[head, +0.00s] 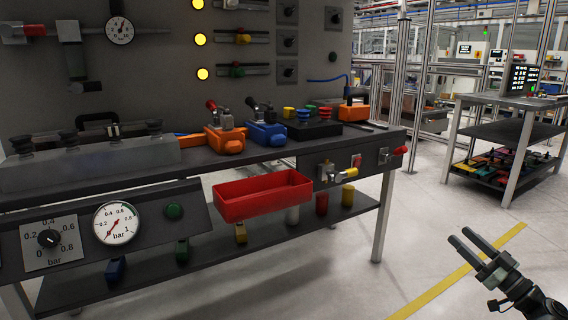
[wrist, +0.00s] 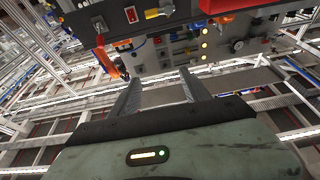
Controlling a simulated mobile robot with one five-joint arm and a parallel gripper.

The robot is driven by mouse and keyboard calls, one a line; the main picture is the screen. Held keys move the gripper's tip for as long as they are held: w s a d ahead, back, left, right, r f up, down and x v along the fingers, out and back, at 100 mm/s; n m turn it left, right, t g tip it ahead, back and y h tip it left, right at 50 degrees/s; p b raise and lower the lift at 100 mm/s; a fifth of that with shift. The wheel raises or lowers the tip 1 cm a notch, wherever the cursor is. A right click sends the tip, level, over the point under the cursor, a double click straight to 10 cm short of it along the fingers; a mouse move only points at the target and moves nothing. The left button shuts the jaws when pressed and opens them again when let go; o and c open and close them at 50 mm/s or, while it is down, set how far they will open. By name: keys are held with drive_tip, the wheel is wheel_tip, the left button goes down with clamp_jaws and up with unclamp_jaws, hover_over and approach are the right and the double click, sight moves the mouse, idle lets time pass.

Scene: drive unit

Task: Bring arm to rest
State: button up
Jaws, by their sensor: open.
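My gripper (head: 470,249) is at the lower right of the head view, out over the open floor and apart from the workbench. Its two dark fingers point up and to the left, with a gap between them. In the wrist view my gripper (wrist: 158,88) shows both fingers spread, with nothing between them. The wrist view is tilted, with the bench and its panel in the background beyond the fingers.
The workbench (head: 250,158) carries orange and blue units and a red tray (head: 264,195) on its front. A red knob (head: 399,150) sticks out at its right end. A second table (head: 515,101) stands at the right. Floor with a yellow line (head: 460,272) lies clear between them.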

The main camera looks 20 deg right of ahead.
drive_tip(key=w+a+r+n+g+y+p, duration=0.2)
drive_tip(key=w+a+y, duration=0.2)
drive_tip(key=w+a, duration=0.45)
drive_tip(key=w+a+r+n+g+y+p, duration=0.1)
drive_tip(key=w+a+n+g+y+p, duration=0.15)
drive_tip(key=w+a, duration=0.65)
drive_tip(key=w+a+f+n+g+y+p, duration=0.1)
drive_tip(key=a+g+p, duration=0.15)
drive_tip(key=a, duration=0.75)
drive_tip(key=w+a+f+n+g+y+p, duration=0.1)
drive_tip(key=a+f+n+g+y, duration=0.15)
drive_tip(key=a, duration=0.85)
drive_tip(key=s+a+f+g+h+p, duration=0.2)
drive_tip(key=a+f+g, duration=0.25)
drive_tip(key=a, duration=0.55)
drive_tip(key=s+a+f+g+h+p, duration=0.25)
drive_tip(key=a+f+g, duration=0.2)
drive_tip(key=a, duration=0.65)
drive_tip(key=s+d+f+m+g+h, duration=0.2)
drive_tip(key=s+f+m+h, duration=0.25)
drive_tip(key=f+h, duration=0.2)
drive_tip(key=s+d+f+m+h+p, duration=0.15)
drive_tip(key=d+m+h, duration=0.25)
drive_tip(key=d+m, duration=0.4)
wheel_tip(320, 180, up, 37)
drive_tip(key=d+n+p, duration=0.1)
drive_tip(key=p, duration=3.6)
drive_tip(key=shift+r+n+g, duration=0.15)
drive_tip(key=shift+n+g, duration=0.2)
